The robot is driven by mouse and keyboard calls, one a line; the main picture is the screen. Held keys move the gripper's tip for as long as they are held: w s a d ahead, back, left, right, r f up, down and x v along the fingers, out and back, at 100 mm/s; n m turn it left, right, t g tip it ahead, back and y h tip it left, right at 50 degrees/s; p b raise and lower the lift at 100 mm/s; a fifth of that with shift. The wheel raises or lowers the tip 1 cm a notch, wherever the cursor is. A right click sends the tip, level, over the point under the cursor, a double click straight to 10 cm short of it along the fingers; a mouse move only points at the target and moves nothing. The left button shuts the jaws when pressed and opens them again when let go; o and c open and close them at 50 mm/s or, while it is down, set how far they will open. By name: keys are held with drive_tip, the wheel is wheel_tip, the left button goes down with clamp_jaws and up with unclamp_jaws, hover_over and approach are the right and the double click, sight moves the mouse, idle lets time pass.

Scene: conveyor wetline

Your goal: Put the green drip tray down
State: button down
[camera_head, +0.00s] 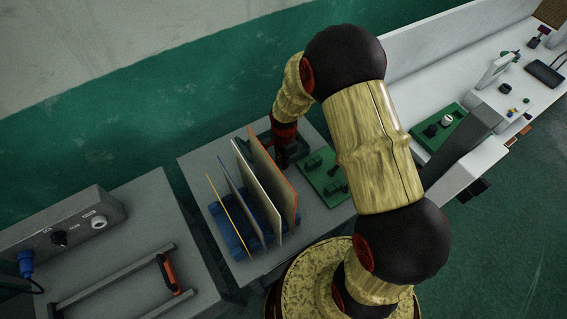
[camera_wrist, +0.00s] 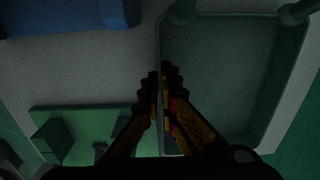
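The green drip tray (camera_wrist: 235,75) fills the right half of the wrist view. It is a shallow, dark grey-green tray with rounded corners and a raised rim, and it looks empty. My gripper (camera_wrist: 166,75) has its fingertips close together at the tray's left wall, apparently pinching it. In the head view my gripper (camera_head: 284,160) points down behind the upright panels, over the grey table (camera_head: 205,165). Little of the tray shows there, behind the panels and my arm. I cannot tell whether its base touches the table.
A blue rack (camera_head: 228,238) holds several upright thin panels (camera_head: 262,190) close beside my gripper; its blue also shows in the wrist view (camera_wrist: 70,15). A green circuit board (camera_head: 322,178) with dark parts lies to the right. A grey control box (camera_head: 70,230) stands left.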

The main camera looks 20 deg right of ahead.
drive_tip(key=shift+f, duration=0.1)
drive_tip(key=c, duration=2.5)
unclamp_jaws()
drive_tip(key=o, duration=0.5)
drive_tip(key=shift+c, duration=0.2)
